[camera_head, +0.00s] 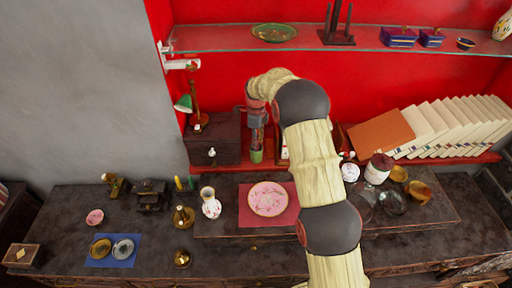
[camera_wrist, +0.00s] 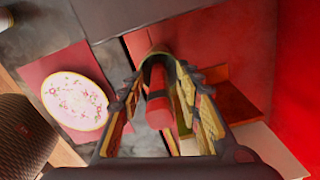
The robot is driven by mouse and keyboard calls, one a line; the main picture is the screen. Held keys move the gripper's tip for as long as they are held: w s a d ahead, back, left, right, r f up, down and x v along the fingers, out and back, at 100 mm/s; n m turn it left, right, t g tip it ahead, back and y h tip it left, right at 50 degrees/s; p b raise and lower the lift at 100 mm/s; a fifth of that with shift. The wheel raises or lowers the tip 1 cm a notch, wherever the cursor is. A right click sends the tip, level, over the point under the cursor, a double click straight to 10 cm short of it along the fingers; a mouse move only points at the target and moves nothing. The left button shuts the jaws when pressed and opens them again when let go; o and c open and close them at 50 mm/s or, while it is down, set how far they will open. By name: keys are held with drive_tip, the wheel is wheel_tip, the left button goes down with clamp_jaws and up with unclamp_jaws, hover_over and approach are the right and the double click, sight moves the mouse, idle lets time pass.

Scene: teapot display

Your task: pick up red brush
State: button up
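The red brush (camera_wrist: 158,105) shows in the wrist view as a red cylinder pointing toward the camera. It stands between the two fingers of my gripper (camera_wrist: 161,80), which is open, with a gap visible on each side of it. Its far end goes into a dark, gold-edged round holder or rim, and its tip is hidden there. In the head view my gripper (camera_head: 257,122) is lowered at the red-backed shelf, just right of a dark box. A green and brown holder (camera_head: 256,156) shows below it. The brush cannot be told apart from the gripper there.
The dark box (camera_head: 213,142) with a green lamp (camera_head: 185,104) stands close to the left. A row of books (camera_head: 450,125) leans at the right. A pink plate (camera_head: 268,199) lies on a red mat in front. A glass shelf (camera_head: 220,40) runs above.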

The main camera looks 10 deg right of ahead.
clamp_jaws()
drive_tip(key=shift+r, duration=0.1)
idle(0.5)
